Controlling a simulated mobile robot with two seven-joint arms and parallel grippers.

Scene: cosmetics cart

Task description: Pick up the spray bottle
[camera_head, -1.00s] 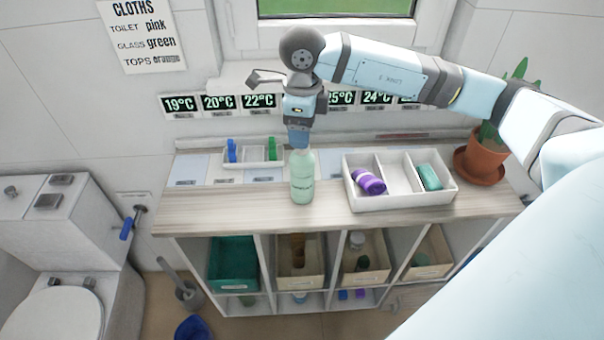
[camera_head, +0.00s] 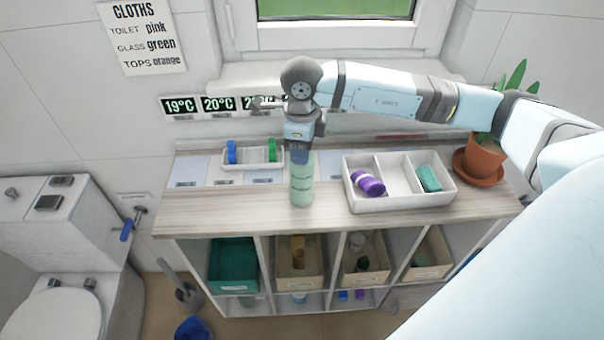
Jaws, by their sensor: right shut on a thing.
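The spray bottle (camera_head: 302,187) is pale green and stands upright on the wooden shelf top, near the middle of the camera_head view. My right gripper (camera_head: 300,157) points down over it and is shut on its upper part. The gripper hides the bottle's top. I cannot tell whether the bottle's base is touching the shelf top. My left gripper is not in view.
A white divided tray (camera_head: 405,207) with a purple roll (camera_head: 368,183) and a green item (camera_head: 429,179) sits right of the bottle. A small white tray (camera_head: 252,166) is behind left. A potted plant (camera_head: 480,160) stands at the right end. The shelf top's left front is clear.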

